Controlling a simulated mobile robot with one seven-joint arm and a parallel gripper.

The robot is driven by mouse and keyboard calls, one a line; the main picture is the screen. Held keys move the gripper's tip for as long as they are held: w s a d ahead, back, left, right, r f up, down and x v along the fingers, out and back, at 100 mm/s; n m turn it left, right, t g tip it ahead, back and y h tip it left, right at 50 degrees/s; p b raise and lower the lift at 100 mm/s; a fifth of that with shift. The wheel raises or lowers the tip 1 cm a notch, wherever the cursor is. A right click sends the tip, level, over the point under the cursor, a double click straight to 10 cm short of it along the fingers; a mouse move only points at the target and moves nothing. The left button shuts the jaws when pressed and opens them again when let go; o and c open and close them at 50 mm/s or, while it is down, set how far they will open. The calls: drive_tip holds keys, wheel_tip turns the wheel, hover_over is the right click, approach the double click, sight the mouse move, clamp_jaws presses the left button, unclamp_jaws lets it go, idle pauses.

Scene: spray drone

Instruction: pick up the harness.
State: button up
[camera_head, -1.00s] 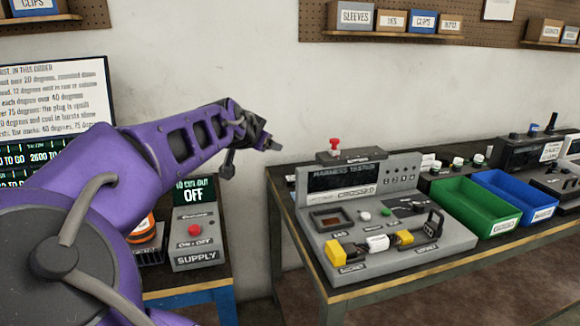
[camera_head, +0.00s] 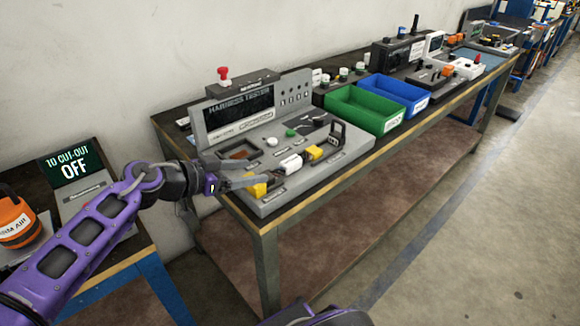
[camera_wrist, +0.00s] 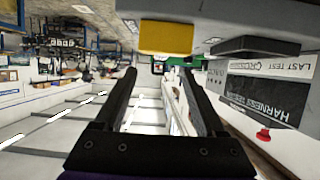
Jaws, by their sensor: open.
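The harness tester (camera_head: 283,140) is a grey console on the bench in the head view. A harness-like row lies along its front: a yellow block (camera_head: 256,191), a white block (camera_head: 290,163) and another yellow block (camera_head: 313,153). I cannot tell which parts are joined. My gripper (camera_head: 252,176) is at the tester's left front, close to the nearer yellow block. In the wrist view, my gripper (camera_wrist: 160,78) is open with nothing between its fingers. A yellow block (camera_wrist: 165,38) shows beyond the fingertips, and the tester's panel (camera_wrist: 265,95) appears upside down at right.
A green bin (camera_head: 362,112) and a blue bin (camera_head: 400,95) stand right of the tester. A red-topped knob (camera_head: 223,74) rises behind it. The supply unit (camera_head: 75,175) sits on the left table. Open floor (camera_head: 450,230) lies at right.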

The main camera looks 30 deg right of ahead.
sight(282, 165)
drive_tip(key=x, duration=0.6)
drive_tip(key=b+x, duration=0.1)
drive_tip(key=x, duration=0.5)
drive_tip(key=shift+w+r, duration=0.15)
drive_tip(key=shift+w, duration=0.05)
clamp_jaws()
